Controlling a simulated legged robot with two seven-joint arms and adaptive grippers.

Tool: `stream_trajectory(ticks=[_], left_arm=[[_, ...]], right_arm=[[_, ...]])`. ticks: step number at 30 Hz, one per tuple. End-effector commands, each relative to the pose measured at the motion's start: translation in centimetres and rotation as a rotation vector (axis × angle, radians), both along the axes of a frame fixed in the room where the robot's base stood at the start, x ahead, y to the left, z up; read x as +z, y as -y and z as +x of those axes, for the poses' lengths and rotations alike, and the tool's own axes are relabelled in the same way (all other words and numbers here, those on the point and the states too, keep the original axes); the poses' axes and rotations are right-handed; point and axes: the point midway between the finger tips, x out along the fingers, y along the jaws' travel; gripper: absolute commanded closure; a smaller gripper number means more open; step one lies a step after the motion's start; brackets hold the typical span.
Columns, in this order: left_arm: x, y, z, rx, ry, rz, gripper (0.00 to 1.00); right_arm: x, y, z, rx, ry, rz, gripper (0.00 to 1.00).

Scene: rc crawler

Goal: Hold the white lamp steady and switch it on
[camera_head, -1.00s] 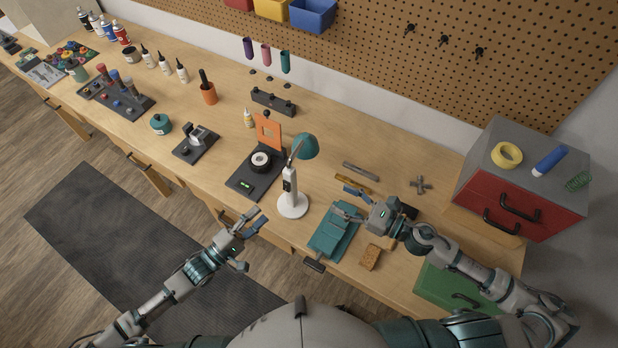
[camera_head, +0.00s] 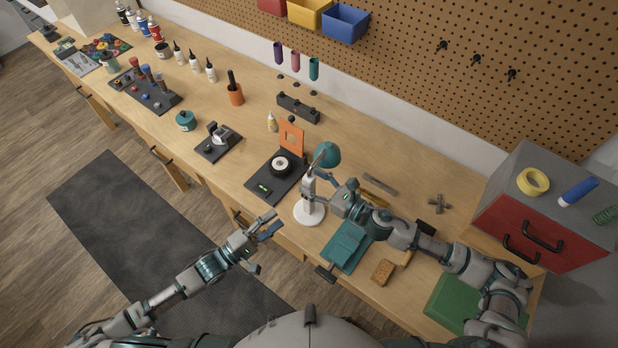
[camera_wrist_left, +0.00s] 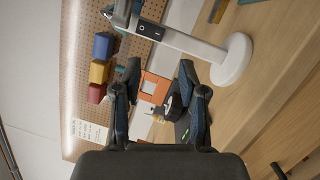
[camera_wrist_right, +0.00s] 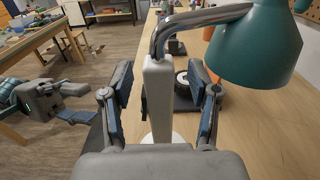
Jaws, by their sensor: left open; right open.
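The white lamp has a round white base (camera_head: 309,212), a white post and a teal shade (camera_head: 328,154), and stands upright near the front edge of the bench. My right gripper (camera_head: 322,180) is open at the upper post; in the right wrist view the white post (camera_wrist_right: 158,95) stands between its spread fingers (camera_wrist_right: 160,92). My left gripper (camera_head: 270,242) is open and empty, in front of the bench, left of and below the lamp. In the left wrist view the post (camera_wrist_left: 185,41) shows a dark switch panel (camera_wrist_left: 151,28), beyond the open fingers (camera_wrist_left: 158,82).
A dark scale-like device (camera_head: 262,188) sits just left of the lamp. A teal vise-like tool (camera_head: 345,246) and a brown block (camera_head: 383,272) lie to its right. A red drawer box (camera_head: 520,235) stands at the far right.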

Motion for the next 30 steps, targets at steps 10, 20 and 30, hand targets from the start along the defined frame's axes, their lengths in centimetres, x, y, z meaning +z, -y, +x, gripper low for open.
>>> stream_trajectory(ticks=[10, 20, 30], left_arm=[[0.01, 0.06, -0.03, 0.000, 0.001, 0.001, 0.58], [0.01, -0.01, -0.01, 0.000, 0.000, 0.000, 0.58], [0.43, 0.84, -0.99, 0.016, 0.001, 0.025, 1.00]], right_arm=[[0.00, -1.30, 0.97, 0.000, 0.000, 0.000, 0.40], [-0.01, -1.35, 0.95, 0.000, 0.000, 0.000, 0.87], [-0.01, -1.33, 0.94, 0.000, 0.000, 0.000, 1.00]])
